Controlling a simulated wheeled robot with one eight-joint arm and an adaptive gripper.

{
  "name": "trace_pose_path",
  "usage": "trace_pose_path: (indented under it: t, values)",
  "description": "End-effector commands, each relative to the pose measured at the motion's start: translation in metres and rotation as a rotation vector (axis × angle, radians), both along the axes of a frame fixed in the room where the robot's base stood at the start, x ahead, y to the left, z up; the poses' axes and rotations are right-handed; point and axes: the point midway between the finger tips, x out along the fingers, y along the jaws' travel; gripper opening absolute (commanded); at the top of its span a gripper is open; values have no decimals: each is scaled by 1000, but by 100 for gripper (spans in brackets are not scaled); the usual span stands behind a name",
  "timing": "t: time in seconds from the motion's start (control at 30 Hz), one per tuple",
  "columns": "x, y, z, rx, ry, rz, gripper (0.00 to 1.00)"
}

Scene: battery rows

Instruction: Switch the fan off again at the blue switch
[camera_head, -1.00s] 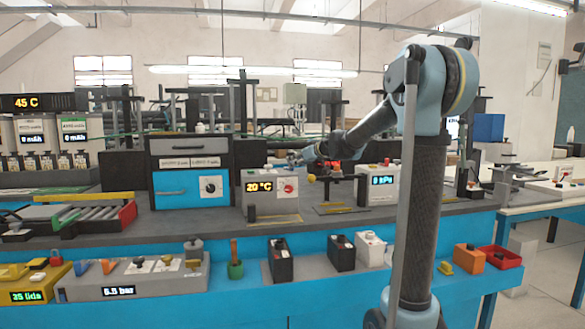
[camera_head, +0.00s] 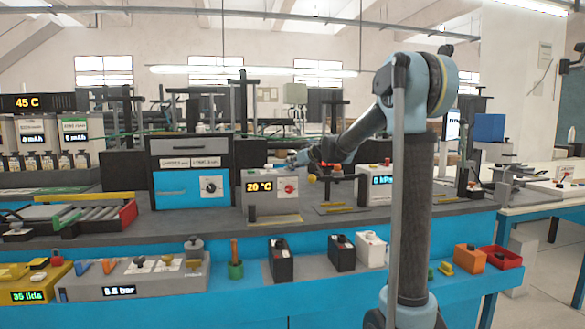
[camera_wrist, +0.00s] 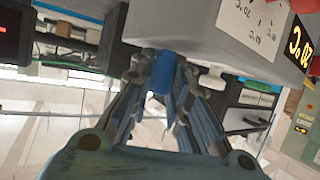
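The grey box (camera_head: 270,205) with the 20 °C display and a red dial stands on the bench in the head view. My gripper (camera_head: 298,158) is at the top edge of this box, small and partly blurred. In the wrist view the box (camera_wrist: 215,30) fills the upper right, seen turned over. A blue piece (camera_wrist: 161,73), apparently the blue switch, lies between the fingertips of my gripper (camera_wrist: 163,70) at the box's edge. The fingers converge around it; whether they touch it is unclear. I cannot make out a fan.
A blue-fronted unit (camera_head: 190,187) with a dial stands left of the box. A white box (camera_head: 378,190) with a kPa display stands to its right. Black batteries (camera_head: 280,262), a green pot (camera_head: 235,269) and a red tray (camera_head: 503,257) are on the lower front ledge.

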Motion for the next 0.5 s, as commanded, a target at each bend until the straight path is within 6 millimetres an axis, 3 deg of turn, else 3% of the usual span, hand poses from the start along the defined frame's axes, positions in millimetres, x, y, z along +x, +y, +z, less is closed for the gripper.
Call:
trace_pose_path:
  t: [0.5]
  values:
    - [-4, 7, -1, -5, 3, -121, 0]
